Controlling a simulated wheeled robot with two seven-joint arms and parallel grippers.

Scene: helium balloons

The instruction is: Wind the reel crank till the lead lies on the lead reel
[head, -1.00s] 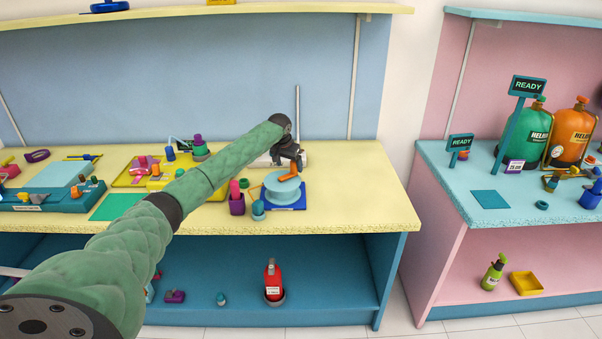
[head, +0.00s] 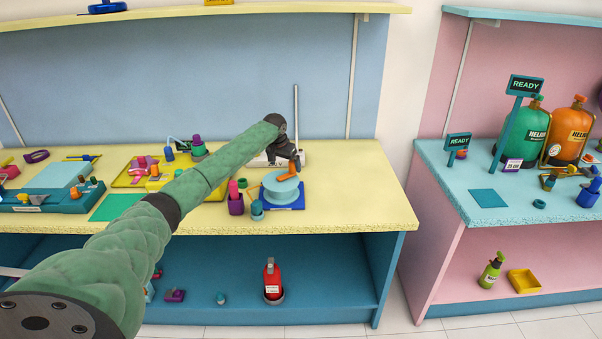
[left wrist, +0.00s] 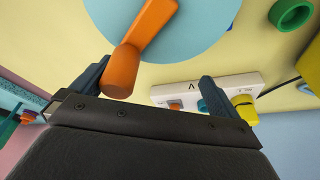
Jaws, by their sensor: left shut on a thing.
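The lead reel (head: 279,192) is a light-blue drum on a dark-blue base near the front right of the yellow bench. Its orange reel crank (head: 287,176) lies across the top; its arm and round knob also show in the left wrist view (left wrist: 122,58), above the pale-blue reel top (left wrist: 195,30). My left gripper (head: 293,164) is over the reel and shut on the crank; the knob shows beside one finger. The gripper partly hides the crank in the head view. I cannot make out the lead on the reel. My right gripper is not in view.
A white block with switches (left wrist: 205,92) stands behind the reel, with a thin upright pole nearby. A purple cup (head: 236,206) and a teal pot (head: 257,210) stand close left of the reel. The bench is clear to its right.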

